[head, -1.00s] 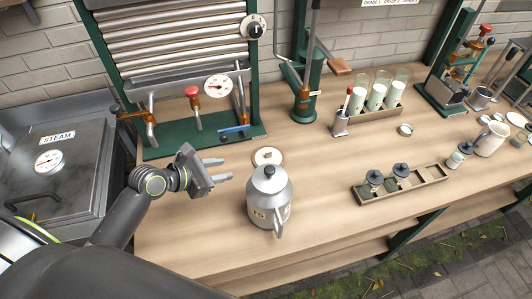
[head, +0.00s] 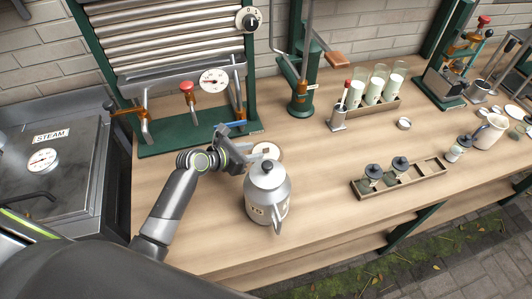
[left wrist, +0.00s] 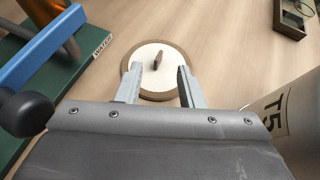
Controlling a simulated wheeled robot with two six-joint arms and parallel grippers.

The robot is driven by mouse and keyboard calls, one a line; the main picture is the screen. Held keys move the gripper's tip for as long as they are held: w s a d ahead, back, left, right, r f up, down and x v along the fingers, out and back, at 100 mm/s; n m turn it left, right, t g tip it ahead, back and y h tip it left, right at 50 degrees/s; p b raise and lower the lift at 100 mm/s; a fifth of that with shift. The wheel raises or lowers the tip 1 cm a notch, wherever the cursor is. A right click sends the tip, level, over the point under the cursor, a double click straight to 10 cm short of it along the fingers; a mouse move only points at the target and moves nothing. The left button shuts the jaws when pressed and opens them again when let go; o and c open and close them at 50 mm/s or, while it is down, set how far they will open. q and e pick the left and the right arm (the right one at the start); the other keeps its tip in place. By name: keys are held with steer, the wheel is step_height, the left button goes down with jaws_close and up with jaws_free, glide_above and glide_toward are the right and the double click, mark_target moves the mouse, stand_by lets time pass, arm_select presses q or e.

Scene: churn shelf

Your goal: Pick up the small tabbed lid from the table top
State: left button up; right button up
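The tabbed lid (head: 267,149) appears as a pale round disc with a brown rim, lying flat on the table top behind the metal can. In the left wrist view the lid (left wrist: 152,80) shows a small brown tab (left wrist: 159,57) standing near its middle. I cannot tell whether the brown rim is part of it or a separate piece below. My left gripper (head: 257,151) is open and empty at the lid's left side. In the left wrist view its fingers (left wrist: 160,68) overlap the near part of the disc, with the tab just beyond, between them. My right gripper is not in view.
The lidded metal can (head: 267,192) stands close to the right of my left gripper. A green-based press with a blue handle (head: 226,126) is just behind and left. A wooden tray with jars (head: 398,182) is farther right. The front table top is clear.

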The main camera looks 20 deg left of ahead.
mark_target(265, 150)
arm_select(q)
steer(key=shift+x, duration=2.7)
steer(key=shift+s+f, duration=0.1)
steer(key=shift+c, duration=0.3)
jaws_close()
